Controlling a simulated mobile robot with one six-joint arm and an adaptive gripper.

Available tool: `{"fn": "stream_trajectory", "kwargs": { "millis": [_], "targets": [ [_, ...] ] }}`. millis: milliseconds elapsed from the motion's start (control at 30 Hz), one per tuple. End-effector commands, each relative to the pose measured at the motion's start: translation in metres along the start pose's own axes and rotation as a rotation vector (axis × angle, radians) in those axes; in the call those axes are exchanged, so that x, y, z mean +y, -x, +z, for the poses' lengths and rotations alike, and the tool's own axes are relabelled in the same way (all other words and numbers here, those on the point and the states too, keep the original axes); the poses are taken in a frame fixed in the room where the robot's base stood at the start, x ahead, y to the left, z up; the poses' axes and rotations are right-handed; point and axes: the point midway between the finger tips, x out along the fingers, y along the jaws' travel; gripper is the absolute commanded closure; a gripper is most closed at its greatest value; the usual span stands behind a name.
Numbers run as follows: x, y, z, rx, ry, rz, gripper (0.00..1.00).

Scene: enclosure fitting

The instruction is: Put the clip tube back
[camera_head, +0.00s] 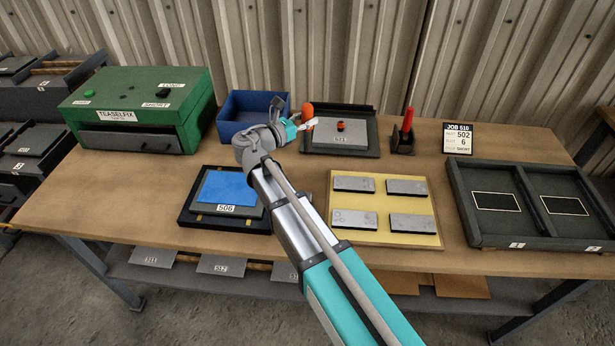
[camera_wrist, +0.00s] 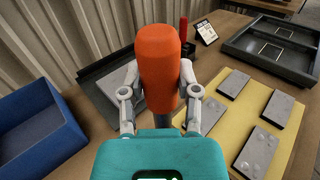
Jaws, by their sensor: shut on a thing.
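The clip tube, as I take it, is an orange, round-topped piece with a dark grey lower part, upright in my gripper (camera_head: 309,124). Its orange top (camera_head: 307,110) stands above the fingers in the head view. In the wrist view the clip tube (camera_wrist: 158,65) fills the middle, with a finger of my gripper (camera_wrist: 158,98) on each side. My gripper is shut on it, in the air near the left edge of a dark tray (camera_head: 368,126). The tray holds a grey plate (camera_head: 328,139) with a small orange-and-black piece (camera_head: 340,126) on it. The tube's lower end is hidden.
A blue bin (camera_head: 235,125) stands left of my gripper. A black holder (camera_head: 396,144) with a red-handled tool (camera_head: 408,120) stands right of the tray. A yellow board (camera_head: 385,203) with several grey plates and a two-part dark tray (camera_head: 462,205) lie in front and right.

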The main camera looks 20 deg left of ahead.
Motion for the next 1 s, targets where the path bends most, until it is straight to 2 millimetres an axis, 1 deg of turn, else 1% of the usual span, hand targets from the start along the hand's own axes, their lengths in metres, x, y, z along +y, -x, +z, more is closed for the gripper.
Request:
{"fn": "stream_trajectory", "kwargs": {
  "millis": [33, 200, 300, 400, 500, 800, 1000],
  "targets": [
    [-0.018, 0.01, -0.005, -0.001, 0.0, 0.02, 1.0],
    [-0.051, 0.035, -0.013, -0.001, 0.0, 0.085, 1.0],
    [-0.066, 0.047, -0.017, -0.001, 0.0, 0.116, 1.0],
    [-0.075, 0.053, -0.019, -0.001, 0.0, 0.137, 1.0],
    [-0.079, 0.056, -0.019, -0.001, 0.0, 0.146, 1.0],
    [-0.078, 0.056, -0.019, -0.001, 0.0, 0.147, 1.0],
    [-0.071, 0.052, -0.024, -0.001, 0.0, 0.146, 1.0]
  ]
}}
